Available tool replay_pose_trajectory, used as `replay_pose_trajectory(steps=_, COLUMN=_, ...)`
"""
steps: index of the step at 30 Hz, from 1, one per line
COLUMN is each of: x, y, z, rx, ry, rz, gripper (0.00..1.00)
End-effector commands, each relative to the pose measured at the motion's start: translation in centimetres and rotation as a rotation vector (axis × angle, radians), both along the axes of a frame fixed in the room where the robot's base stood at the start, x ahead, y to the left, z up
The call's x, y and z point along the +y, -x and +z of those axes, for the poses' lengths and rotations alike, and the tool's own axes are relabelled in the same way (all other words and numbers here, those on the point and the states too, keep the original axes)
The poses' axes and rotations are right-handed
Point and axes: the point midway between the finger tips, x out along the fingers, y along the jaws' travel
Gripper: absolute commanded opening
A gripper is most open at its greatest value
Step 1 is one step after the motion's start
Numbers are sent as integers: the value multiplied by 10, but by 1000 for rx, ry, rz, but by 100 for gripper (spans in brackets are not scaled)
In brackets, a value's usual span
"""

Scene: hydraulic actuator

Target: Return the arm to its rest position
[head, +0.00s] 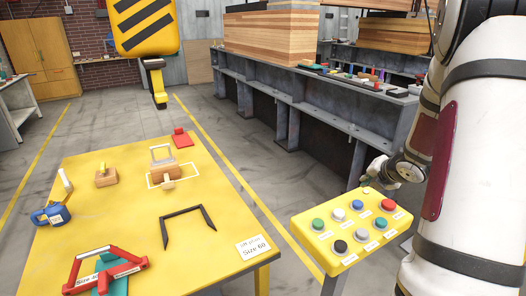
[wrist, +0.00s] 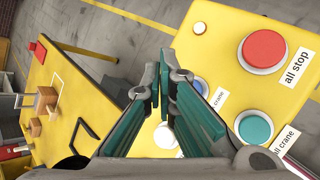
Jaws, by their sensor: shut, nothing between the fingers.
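My arm comes down the right side in the head view, with its white links close to the camera. My gripper (head: 370,190) is at the far edge of the yellow button panel (head: 343,254), pointing down; I cannot tell there whether it touches. In the wrist view, my gripper (wrist: 160,78) has its teal-padded fingers together with nothing held, over the panel (wrist: 215,22). The red "all stop" button (wrist: 264,49) and a teal button (wrist: 254,128) are right of the fingers. A white button (wrist: 165,136) shows between the finger bodies, and a blue one is partly hidden.
A yellow table (head: 110,217) with blocks, a black bracket (head: 188,225) and red-handled parts (head: 105,268) stands left of the panel. A yellow striped crane block (head: 146,27) hangs behind it. A long grey workbench (head: 290,90) is at the back right. Open floor lies between.

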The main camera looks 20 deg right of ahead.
Motion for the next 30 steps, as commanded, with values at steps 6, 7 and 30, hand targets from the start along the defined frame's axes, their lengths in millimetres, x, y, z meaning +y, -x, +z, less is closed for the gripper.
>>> replay_pose_trajectory(steps=6, x=5, y=-4, z=13, rx=-12, ry=-11, rz=-38, gripper=0)
replay_pose_trajectory(steps=7, x=8, y=-6, z=19, rx=-17, ry=-19, rz=-62, gripper=0)
replay_pose_trajectory(steps=30, x=263, y=88, z=198, rx=-300, ry=-936, rz=-1182, gripper=0)
